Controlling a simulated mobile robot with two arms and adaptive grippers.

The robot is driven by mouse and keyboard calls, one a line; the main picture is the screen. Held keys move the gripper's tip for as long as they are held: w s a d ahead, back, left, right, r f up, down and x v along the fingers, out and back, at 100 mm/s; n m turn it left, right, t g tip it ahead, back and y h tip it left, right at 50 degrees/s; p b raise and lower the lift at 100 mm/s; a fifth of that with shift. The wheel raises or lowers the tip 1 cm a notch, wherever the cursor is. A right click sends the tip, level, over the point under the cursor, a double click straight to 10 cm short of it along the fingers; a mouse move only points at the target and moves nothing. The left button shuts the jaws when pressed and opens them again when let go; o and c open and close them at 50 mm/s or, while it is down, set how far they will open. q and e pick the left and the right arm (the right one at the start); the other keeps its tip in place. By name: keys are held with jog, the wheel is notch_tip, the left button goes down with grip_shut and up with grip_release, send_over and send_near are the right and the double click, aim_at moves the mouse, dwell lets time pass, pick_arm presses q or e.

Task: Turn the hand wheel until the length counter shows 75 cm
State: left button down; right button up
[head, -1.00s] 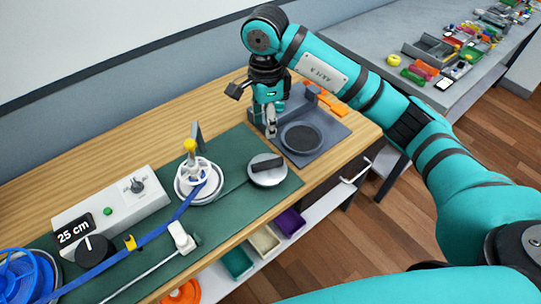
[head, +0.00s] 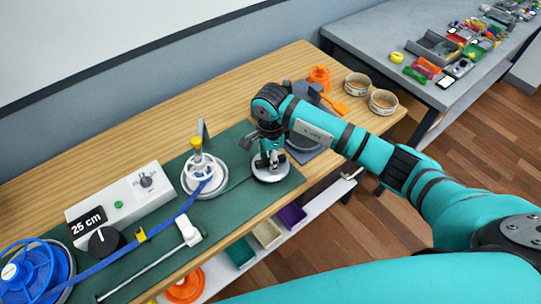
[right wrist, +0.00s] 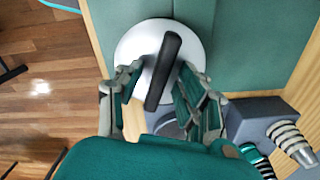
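The length counter (head: 87,221) in the head view reads 25 cm. My right gripper (head: 268,160) is over this disc. In the right wrist view its fingers (right wrist: 160,85) are open, one on each side of the black bar, with gaps showing. My left gripper is out of view.
A blue reel (head: 35,272) is at the far left. A grey control box (head: 122,203) with knobs stands behind the strap. A white clamp on a rod (head: 188,230) lies in front.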

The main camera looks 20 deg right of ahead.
jog(key=shift+c, duration=0.2)
grip_shut()
jog(key=shift+m, duration=0.3)
jog(key=m+b, duration=0.2)
jog(key=shift+f+m, duration=0.1)
jog(key=shift+m, duration=0.3)
jog(key=m+b, duration=0.2)
jog(key=m, duration=0.1)
jog(key=shift+m, duration=0.3)
jog(key=m+b, duration=0.1)
jog(key=m, duration=0.2)
jog(key=shift+b, duration=0.35)
jog(key=shift+m+b, duration=0.55)
jog(key=shift+m, duration=1.25)
